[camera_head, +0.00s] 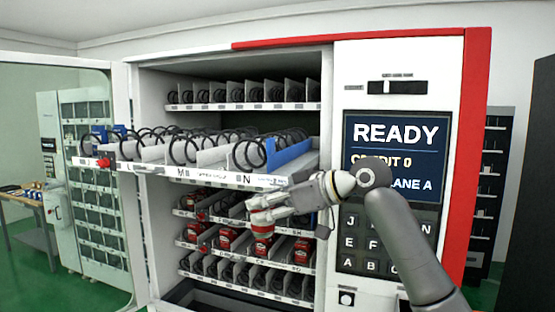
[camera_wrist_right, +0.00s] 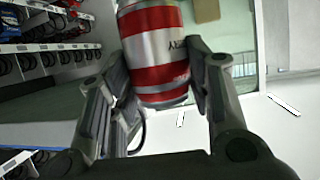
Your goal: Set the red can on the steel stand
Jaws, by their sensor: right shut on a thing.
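The red can (camera_head: 262,217), red with a silver-white band, is in my right gripper (camera_head: 268,205) in front of the machine's lower shelves. In the right wrist view the can (camera_wrist_right: 155,50) stands nearly upright between the two fingers of my right gripper (camera_wrist_right: 160,95), one at each side. The top of the can is cut off there. I cannot make out a steel stand in either view. My left gripper is not in view.
The open vending machine (camera_head: 400,60) fills the middle. Its pulled-out coil tray (camera_head: 215,178) juts out above my right gripper. Red goods (camera_head: 227,239) sit on the lower shelves. The open door (camera_head: 121,120) is at left, with a table (camera_head: 28,196) beyond.

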